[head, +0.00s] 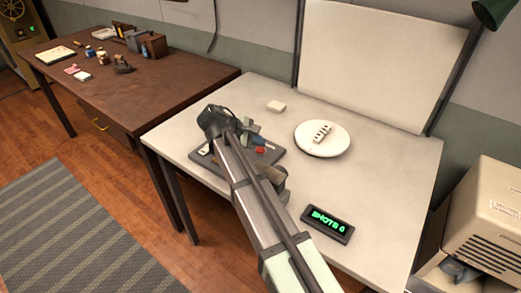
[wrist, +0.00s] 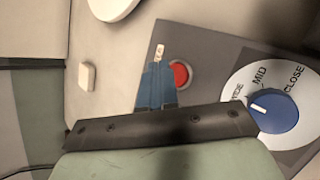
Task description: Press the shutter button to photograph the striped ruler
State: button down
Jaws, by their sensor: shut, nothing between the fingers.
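The striped ruler (head: 322,133), a small white piece with dark stripes, lies on a round white disc (head: 305,147) on the table. The red shutter button (head: 260,151) is on a dark grey control panel (head: 203,157); it also shows in the wrist view (wrist: 181,76). My gripper (head: 261,141) is over the panel, its blue fingers shut and empty. In the wrist view the fingertips (wrist: 159,54) appear just left of the button and partly overlap its edge; I cannot tell their height or whether they touch. My arm hides part of the panel.
A blue dial (wrist: 276,112) labelled WIDE, MID and CLOSE has its white mark toward the WIDE side. A small display (head: 328,224) glows green with SHOTS and a figure. A white block (head: 276,106) lies behind the panel. A white backdrop (head: 380,60) stands behind the disc.

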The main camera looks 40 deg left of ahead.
aim_at(259, 151)
jog(key=shift+f, duration=0.15)
jog(key=shift+f, duration=0.3)
jog(key=shift+f, duration=0.45)
dwell(1.0)
jog(key=shift+r, duration=0.9)
jog(key=shift+r, duration=2.5)
jog(key=shift+w, duration=0.1)
